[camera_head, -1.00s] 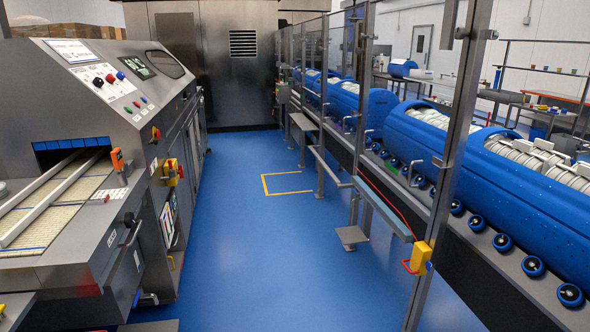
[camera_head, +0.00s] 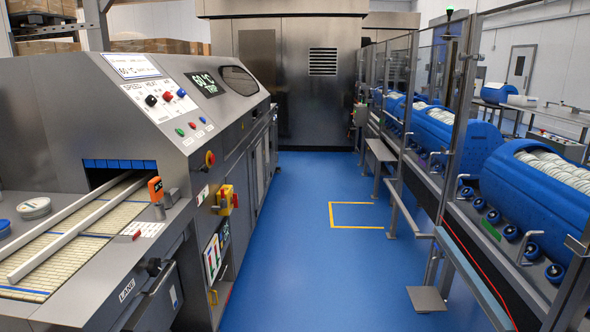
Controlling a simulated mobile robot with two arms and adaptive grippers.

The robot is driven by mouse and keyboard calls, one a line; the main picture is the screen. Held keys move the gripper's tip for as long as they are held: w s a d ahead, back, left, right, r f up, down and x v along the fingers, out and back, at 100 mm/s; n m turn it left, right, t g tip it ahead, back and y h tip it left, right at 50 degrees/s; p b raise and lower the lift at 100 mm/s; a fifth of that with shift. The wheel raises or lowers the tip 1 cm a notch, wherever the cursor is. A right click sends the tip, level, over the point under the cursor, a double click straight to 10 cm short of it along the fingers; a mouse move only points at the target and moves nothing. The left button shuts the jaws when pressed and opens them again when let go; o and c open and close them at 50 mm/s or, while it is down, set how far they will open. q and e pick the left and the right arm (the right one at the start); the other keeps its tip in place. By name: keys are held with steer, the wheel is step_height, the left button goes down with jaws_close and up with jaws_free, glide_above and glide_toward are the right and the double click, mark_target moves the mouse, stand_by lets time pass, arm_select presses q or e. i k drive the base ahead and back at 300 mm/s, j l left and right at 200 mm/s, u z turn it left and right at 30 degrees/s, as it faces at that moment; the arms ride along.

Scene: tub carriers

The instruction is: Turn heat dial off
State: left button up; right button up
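The grey machine (camera_head: 70,105) on the left has a sloped control panel with three dials in a row under small labels that seem to read SPEED, HEAT and a third word. Neither of my grippers is in view.
A conveyor (camera_head: 60,235) with white rails leads into the machine; round tubs (camera_head: 34,208) stand at its left. An orange handheld-like device (camera_head: 156,189) stands at the front corner. The blue floor (camera_head: 290,260) is clear, bounded right by a fenced line with blue drums (camera_head: 540,190).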

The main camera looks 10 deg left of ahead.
mark_target(167, 95)
steer(key=i+u, duration=0.4)
steer(key=i+l+u, duration=0.15)
steer(key=u, duration=0.2)
steer(key=i+l+u, duration=0.2)
steer(key=u, duration=0.2)
steer(key=i+l+u, duration=0.1)
steer(key=u, duration=0.25)
steer(key=i+l+u, duration=0.1)
steer(key=u, duration=0.3)
